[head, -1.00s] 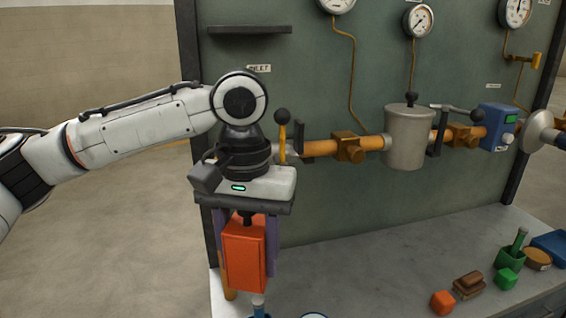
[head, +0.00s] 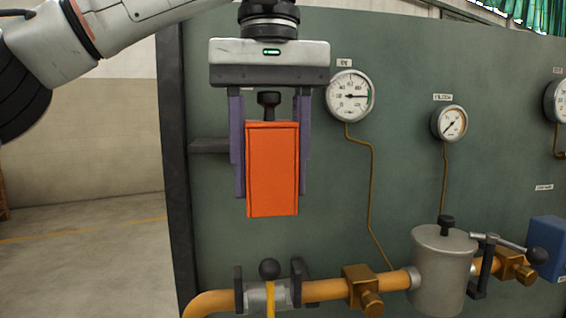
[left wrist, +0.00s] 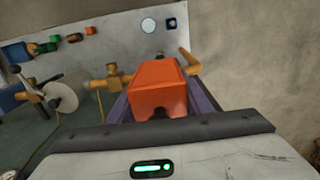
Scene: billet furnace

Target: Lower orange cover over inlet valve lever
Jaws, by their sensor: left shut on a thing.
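The orange cover (head: 272,170) is an upright box with a black knob on top. My left gripper (head: 270,194) is shut on it, one purple finger on each side. It holds the cover in the air, in line with the inlet valve lever (head: 269,298) and higher in the head view. That lever is yellow with a black ball knob, stands upright at the pipe, and has a visible gap below the cover. In the left wrist view the cover (left wrist: 160,88) sits between the fingers; the lever cannot be made out there. My right gripper is not in view.
An orange pipe (head: 325,290) runs along the green panel (head: 395,180), with a brass fitting (head: 362,288) and a grey canister (head: 442,270) to the right. Gauges (head: 350,96) hang higher up. A dark shelf (head: 208,146) is behind the cover. Small blocks lie on the bench (left wrist: 120,36).

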